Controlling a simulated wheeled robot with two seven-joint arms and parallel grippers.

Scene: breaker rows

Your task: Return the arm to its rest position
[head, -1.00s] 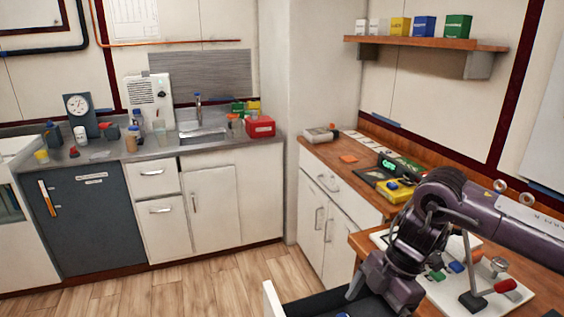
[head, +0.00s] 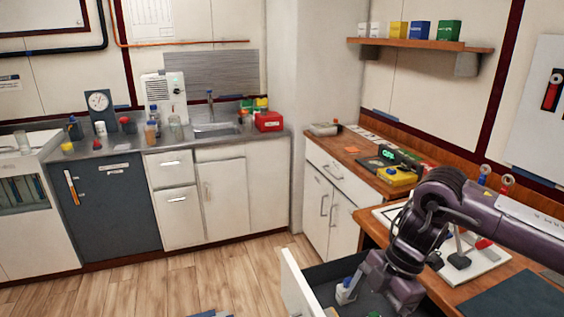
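My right arm comes in from the right, dark purple-grey. Its gripper (head: 388,291) points down at the bottom of the picture, over or just inside an open drawer (head: 299,287). Its fingertips are not clear, so I cannot tell whether it is open or shut or holds anything. A small white and blue item (head: 346,291) shows in the drawer beside the gripper; I cannot tell whether they touch. My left gripper is not in view.
A white board (head: 491,262) with levers lies on the wooden bench behind my arm, partly hidden by it. A dark mat (head: 520,300) lies at the lower right. A yellow device (head: 397,177) stands on the farther counter.

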